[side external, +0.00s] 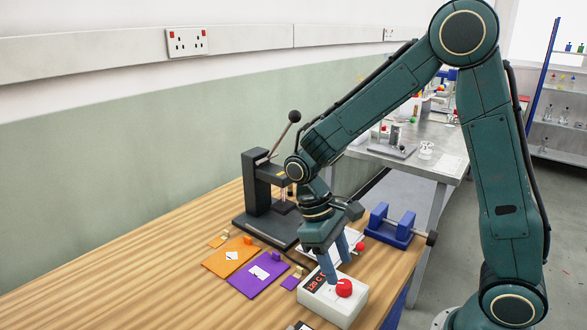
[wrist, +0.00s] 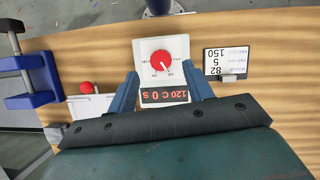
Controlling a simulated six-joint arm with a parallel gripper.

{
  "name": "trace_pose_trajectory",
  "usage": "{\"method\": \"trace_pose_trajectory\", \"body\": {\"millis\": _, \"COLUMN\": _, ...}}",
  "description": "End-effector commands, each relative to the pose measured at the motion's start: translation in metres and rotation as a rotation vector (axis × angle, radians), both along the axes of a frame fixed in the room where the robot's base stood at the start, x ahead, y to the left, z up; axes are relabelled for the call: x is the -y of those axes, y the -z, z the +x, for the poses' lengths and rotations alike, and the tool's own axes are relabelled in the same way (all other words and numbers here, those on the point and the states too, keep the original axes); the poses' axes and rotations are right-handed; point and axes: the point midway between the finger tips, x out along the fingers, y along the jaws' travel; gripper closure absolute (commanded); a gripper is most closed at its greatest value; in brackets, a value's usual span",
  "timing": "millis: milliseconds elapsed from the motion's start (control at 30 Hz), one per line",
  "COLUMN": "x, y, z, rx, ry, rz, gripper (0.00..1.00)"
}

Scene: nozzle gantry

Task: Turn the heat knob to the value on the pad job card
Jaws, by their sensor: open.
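The heat knob (wrist: 163,60) is a red dial on a white control box (wrist: 145,48); its white pointer mark aims toward the display side, slightly right, in the wrist view. The display (wrist: 165,95) reads upside down as 120 C 0 s. In the side view the knob (side external: 344,288) sits on the box's top. My gripper (wrist: 160,72) is open; its blue fingers are on either side of the box in the picture, apart from the knob. A white card (wrist: 228,60) beside the box shows upside-down lines with 82, 5 and 150; its small labels are hard to read.
A black press (side external: 262,190) with a lever stands behind. Orange (side external: 230,257) and purple (side external: 258,275) plates lie left of the box. A blue clamp fixture (side external: 390,226) and a white piece with a red ball (wrist: 86,88) are nearby. The wooden table's left front is clear.

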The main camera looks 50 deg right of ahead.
Motion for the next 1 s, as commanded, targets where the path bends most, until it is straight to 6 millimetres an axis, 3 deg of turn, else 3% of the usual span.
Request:
{"method": "trace_pose_trajectory", "body": {"millis": 300, "x": 0.002, "y": 0.033, "z": -0.014, "rx": -0.002, "ry": 0.0, "rz": 0.0, "gripper": 0.49}}
{"method": "trace_pose_trajectory", "body": {"millis": 733, "x": 0.002, "y": 0.039, "z": -0.016, "rx": 0.0, "ry": -0.001, "rz": 0.0, "gripper": 0.49}}
{"method": "trace_pose_trajectory", "body": {"millis": 967, "x": 0.002, "y": 0.039, "z": -0.016, "rx": 0.0, "ry": -0.001, "rz": 0.0, "gripper": 0.92}}
{"method": "trace_pose_trajectory", "body": {"millis": 1000, "x": 0.002, "y": 0.039, "z": -0.016, "rx": 0.0, "ry": 0.0, "rz": 0.0, "gripper": 0.93}}
